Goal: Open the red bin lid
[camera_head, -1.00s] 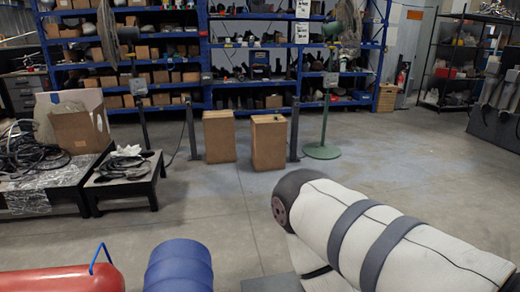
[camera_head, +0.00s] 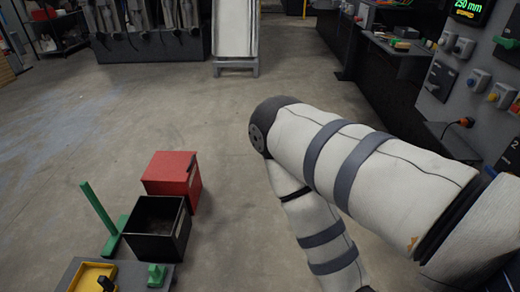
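A red bin (camera_head: 172,174) stands on the floor left of centre. Its top looks covered by a flat red surface, and its near side is partly hidden by a black bin. My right arm comes in from the right with its elbow near the middle and its forearm running down out of the bottom edge, to the right of the red bin and apart from it. Neither gripper is in view.
The open-topped black bin (camera_head: 157,227) stands just in front of the red bin. A green post (camera_head: 98,208) rises to its left. A grey surface with a yellow tray (camera_head: 92,277) is at the bottom left. A control panel (camera_head: 470,60) stands at right.

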